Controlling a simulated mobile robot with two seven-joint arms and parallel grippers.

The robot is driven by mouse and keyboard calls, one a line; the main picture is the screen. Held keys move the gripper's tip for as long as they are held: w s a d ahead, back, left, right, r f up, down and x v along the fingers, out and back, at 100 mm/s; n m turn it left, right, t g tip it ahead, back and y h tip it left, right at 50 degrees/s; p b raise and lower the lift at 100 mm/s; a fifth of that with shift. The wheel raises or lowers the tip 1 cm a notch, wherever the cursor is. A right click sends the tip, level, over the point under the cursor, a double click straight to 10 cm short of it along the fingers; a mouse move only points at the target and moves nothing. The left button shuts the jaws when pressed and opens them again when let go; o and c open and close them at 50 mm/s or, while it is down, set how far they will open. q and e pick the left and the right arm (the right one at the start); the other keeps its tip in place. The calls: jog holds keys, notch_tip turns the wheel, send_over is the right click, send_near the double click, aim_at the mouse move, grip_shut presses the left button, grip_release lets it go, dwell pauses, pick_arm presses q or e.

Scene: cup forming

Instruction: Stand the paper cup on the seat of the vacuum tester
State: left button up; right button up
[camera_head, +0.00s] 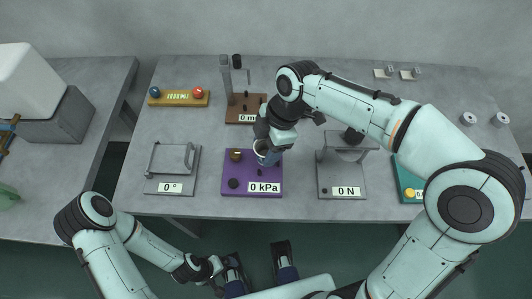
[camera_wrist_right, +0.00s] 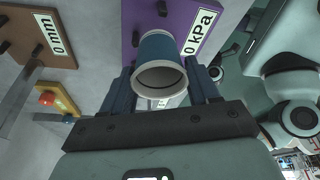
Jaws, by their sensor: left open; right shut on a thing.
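The paper cup (camera_head: 268,157) is blue with a pale rim. It also shows in the right wrist view (camera_wrist_right: 157,48), with its open mouth towards the camera. My right gripper (camera_wrist_right: 162,85) is shut on the cup, one finger on each side. The vacuum tester (camera_head: 246,178) is a purple plate with a "0 kPa" label and small knobs; it also shows in the right wrist view (camera_wrist_right: 186,14). The cup is over the plate's back right part. Its base and the seat are hidden, so I cannot tell whether they touch. My left gripper (camera_head: 257,259) is open and empty before the table's front edge.
A grey "0 °" fixture (camera_head: 150,186) stands left of the tester, and a grey "0 N" fixture (camera_head: 328,180) stands right. A brown "0 mm" stand (camera_head: 234,116) is behind it. A yellow block with coloured balls (camera_head: 178,101) lies at the back left.

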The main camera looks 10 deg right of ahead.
aim_at(266, 153)
jog(key=shift+f+b, duration=0.3)
jog(key=shift+f, duration=1.65)
jog(key=shift+f, duration=0.35)
jog(key=o, duration=1)
jog(key=shift+s, duration=0.1)
jog(key=shift+c, duration=0.2)
jog(key=shift+o, duration=0.3)
jog(key=shift+s+d, duration=0.1)
